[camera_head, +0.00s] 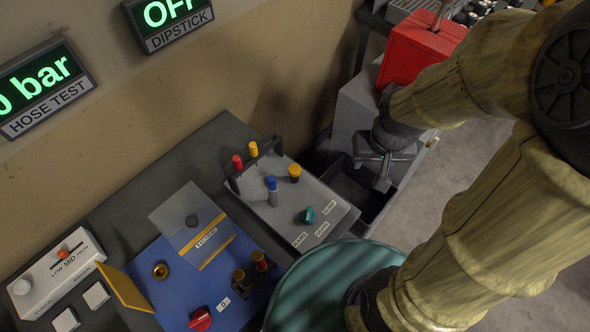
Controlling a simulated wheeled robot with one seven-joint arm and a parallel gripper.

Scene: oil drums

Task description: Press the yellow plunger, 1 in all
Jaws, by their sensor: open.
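A grey sloped panel (270,215) stands on the dark bench near the middle of the view. A short yellow plunger-like cap (294,172) stands on it, right of a blue knob (271,188). A second, slimmer yellow piece (253,149) stands at the panel's back edge beside a red one (237,162); I cannot tell for certain which yellow piece is the plunger. My gripper (371,173) is to the right of the panel, above a dark open bin, pointing down. It is open and empty, apart from both yellow pieces.
A teal knob (307,215) sits at the panel's front. A teal drum (325,290) stands in front, partly under my arm. A blue panel (175,280) and a white slider box (58,275) lie left. A red box (415,50) is behind my gripper.

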